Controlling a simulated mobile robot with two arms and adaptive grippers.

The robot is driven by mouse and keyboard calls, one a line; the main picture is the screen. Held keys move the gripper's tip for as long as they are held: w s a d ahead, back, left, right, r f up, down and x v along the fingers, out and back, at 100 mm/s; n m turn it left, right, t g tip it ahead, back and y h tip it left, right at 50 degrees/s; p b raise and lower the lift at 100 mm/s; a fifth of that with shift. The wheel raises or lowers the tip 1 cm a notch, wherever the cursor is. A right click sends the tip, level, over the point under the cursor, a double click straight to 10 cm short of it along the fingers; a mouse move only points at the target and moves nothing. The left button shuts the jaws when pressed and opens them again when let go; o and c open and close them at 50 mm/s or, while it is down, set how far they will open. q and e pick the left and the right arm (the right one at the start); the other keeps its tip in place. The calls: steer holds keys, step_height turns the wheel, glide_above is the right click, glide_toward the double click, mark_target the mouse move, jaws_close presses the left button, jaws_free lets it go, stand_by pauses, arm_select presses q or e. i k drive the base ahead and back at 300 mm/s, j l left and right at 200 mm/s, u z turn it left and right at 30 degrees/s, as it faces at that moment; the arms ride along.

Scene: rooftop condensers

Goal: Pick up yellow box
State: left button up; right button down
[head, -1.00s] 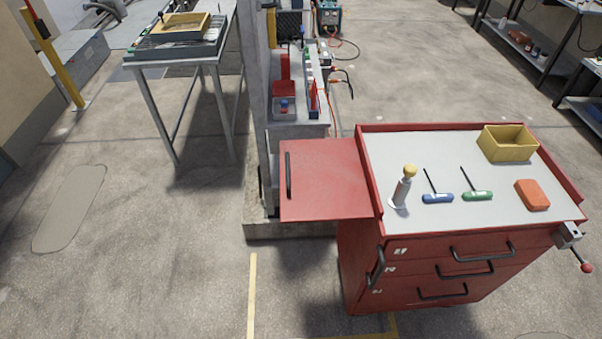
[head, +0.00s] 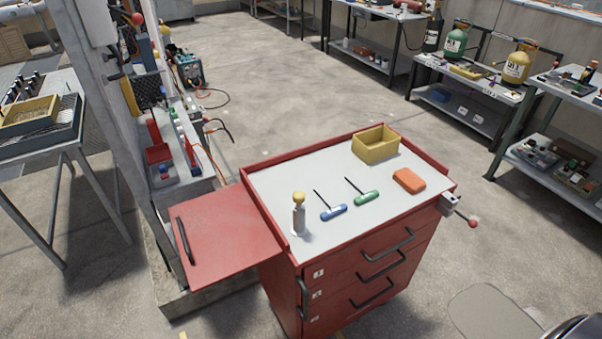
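An open yellow box (head: 376,146) stands upright at the back right of the grey top of a red tool cart (head: 300,237). It looks empty, though its floor is only partly seen. Another yellow tray-like box (head: 27,115) lies on a dark tray on the metal table at the left. Neither of my grippers shows in the head view.
On the cart top are an orange block (head: 409,181), a green-handled tool (head: 367,198), a blue-handled tool (head: 334,212) and a yellow-capped bottle (head: 299,214). A red side shelf (head: 222,240) extends left. Shelves (head: 465,82) line the back right.

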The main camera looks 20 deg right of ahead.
mark_target(374, 144)
steer(key=z, duration=1.25)
